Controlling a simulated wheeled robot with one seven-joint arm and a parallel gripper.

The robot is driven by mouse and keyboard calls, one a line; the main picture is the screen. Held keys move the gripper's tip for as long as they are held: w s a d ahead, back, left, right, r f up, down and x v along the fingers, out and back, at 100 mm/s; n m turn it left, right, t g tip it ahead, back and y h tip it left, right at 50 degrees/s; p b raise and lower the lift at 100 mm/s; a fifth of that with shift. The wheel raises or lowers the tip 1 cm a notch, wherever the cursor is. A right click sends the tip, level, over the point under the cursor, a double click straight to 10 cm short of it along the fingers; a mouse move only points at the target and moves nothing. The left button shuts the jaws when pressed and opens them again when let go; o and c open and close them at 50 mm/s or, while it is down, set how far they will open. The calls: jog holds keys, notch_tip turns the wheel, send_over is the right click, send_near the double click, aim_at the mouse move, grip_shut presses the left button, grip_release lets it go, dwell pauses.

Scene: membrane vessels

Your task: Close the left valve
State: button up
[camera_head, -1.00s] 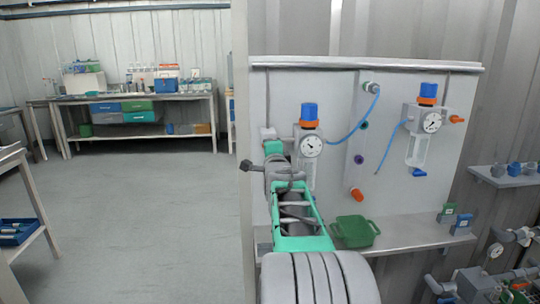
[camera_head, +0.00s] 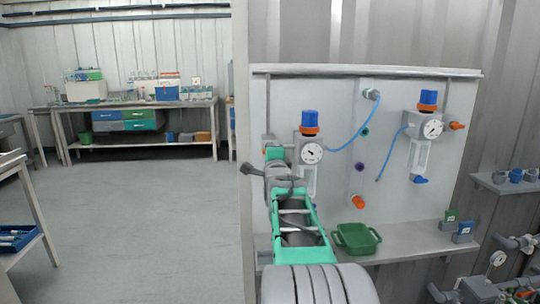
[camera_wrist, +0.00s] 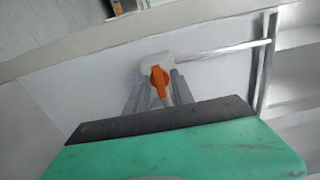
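The left valve shows in the wrist view as an orange handle (camera_wrist: 159,80) on a pale block fixed to the grey panel. In the head view my arm hides this valve, left of the left regulator (camera_head: 311,153) with its blue cap and round gauge. My gripper (camera_wrist: 158,90) shows in the wrist view as two grey fingers, apart, one on each side of the orange handle. I cannot tell whether they touch it. Their lower parts are hidden behind my green and black wrist housing. In the head view the fingers are hidden behind my arm.
A second regulator (camera_head: 428,128) with an orange knob is on the panel's right. A blue hose (camera_head: 350,137) and an orange fitting (camera_head: 357,202) lie between. A green tray (camera_head: 356,238) stands on the shelf (camera_head: 415,240) below. Open floor (camera_head: 150,215) lies left.

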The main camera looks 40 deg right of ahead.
jog(key=shift+f, duration=0.1)
jog(key=v, duration=0.7)
jog(key=shift+s+a+b, duration=0.2)
jog(key=shift+s+b, duration=0.1)
jog(key=shift+b, duration=0.1)
